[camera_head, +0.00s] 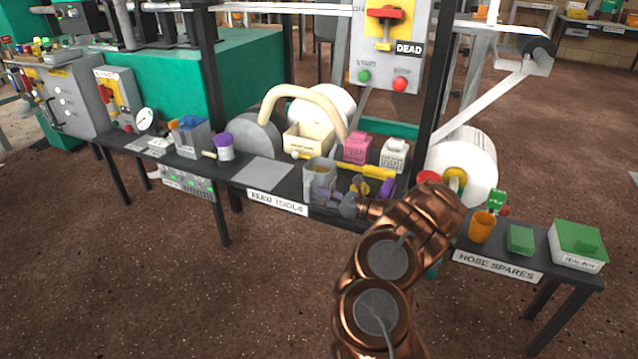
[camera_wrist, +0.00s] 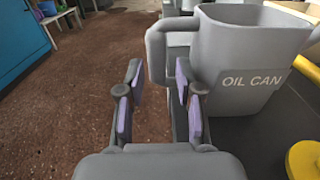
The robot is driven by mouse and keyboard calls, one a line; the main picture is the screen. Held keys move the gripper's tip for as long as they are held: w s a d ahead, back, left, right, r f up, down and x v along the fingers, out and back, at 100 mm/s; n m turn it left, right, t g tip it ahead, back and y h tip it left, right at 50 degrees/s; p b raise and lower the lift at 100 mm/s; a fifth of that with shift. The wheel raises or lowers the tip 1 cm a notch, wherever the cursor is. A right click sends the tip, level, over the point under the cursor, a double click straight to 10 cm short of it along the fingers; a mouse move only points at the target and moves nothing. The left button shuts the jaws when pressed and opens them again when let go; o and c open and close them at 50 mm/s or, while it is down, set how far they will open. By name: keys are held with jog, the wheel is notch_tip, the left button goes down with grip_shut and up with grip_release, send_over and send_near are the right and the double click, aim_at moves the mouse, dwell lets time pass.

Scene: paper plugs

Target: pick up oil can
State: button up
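The oil can (camera_wrist: 245,60) is a grey mug-like can with an "OIL CAN" label and a side handle (camera_wrist: 155,55). In the wrist view it fills the upper right, with the handle on its left side. In the head view the oil can (camera_head: 319,174) stands on the front of the dark feed tools table. My gripper (camera_wrist: 158,88) is open, its purple-padded fingers apart. The handle shows between the fingertips in the picture; I cannot tell whether it is between them in depth. In the head view my gripper (camera_head: 328,197) is right at the can's front, partly covering its base.
On the feed tools table (camera_head: 264,172) are a cream box (camera_head: 308,138), a pink container (camera_head: 357,148), a white container (camera_head: 394,154) and a yellow bar (camera_head: 364,171), close behind and right of the can. A purple-lidded pot (camera_head: 224,148) stands left. The floor in front is clear.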

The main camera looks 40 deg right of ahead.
aim_at(308, 194)
jog(key=b+x, duration=0.1)
jog(key=x, duration=0.2)
jog(key=shift+w+a+f+b, duration=0.1)
jog(key=shift+a+f+b, duration=0.25)
jog(key=shift+b, duration=0.05)
jog(key=shift+w+a+r, duration=0.1)
jog(key=shift+w+a, duration=0.15)
jog(key=shift+w, duration=0.25)
grip_shut()
